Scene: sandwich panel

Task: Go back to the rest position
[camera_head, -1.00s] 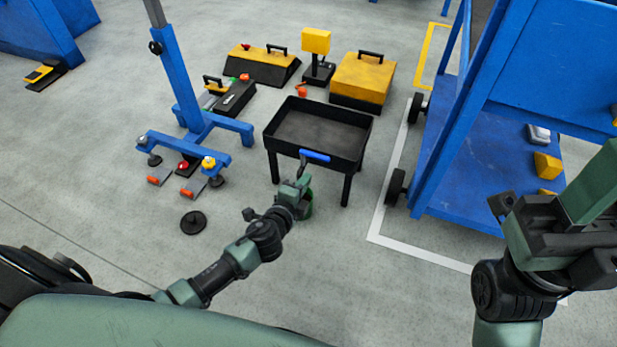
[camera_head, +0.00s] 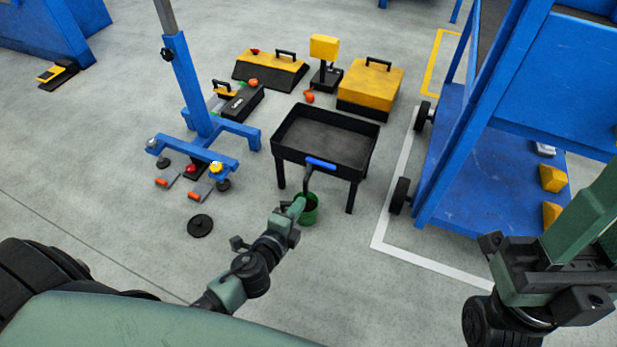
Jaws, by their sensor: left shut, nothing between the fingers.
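My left gripper (camera_head: 295,208) is at the lower middle, shut and empty, just left of a small green bucket (camera_head: 308,212) on the floor. It overlaps the bucket's left edge; I cannot tell whether they touch. A tool with a blue handle (camera_head: 320,163) and dark shaft rises above the bucket, in front of the black tray table. My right gripper (camera_head: 545,275) is at the lower right, over the floor beside the blue cart. Its fingers are not clear enough to tell open from shut.
The black tray table (camera_head: 372,140) stands behind the bucket. A blue wheeled cart (camera_head: 485,185) is at right. A blue stand (camera_head: 205,110) and a black disc (camera_head: 200,225) are at left. Yellow and black cases (camera_head: 370,82) lie behind.

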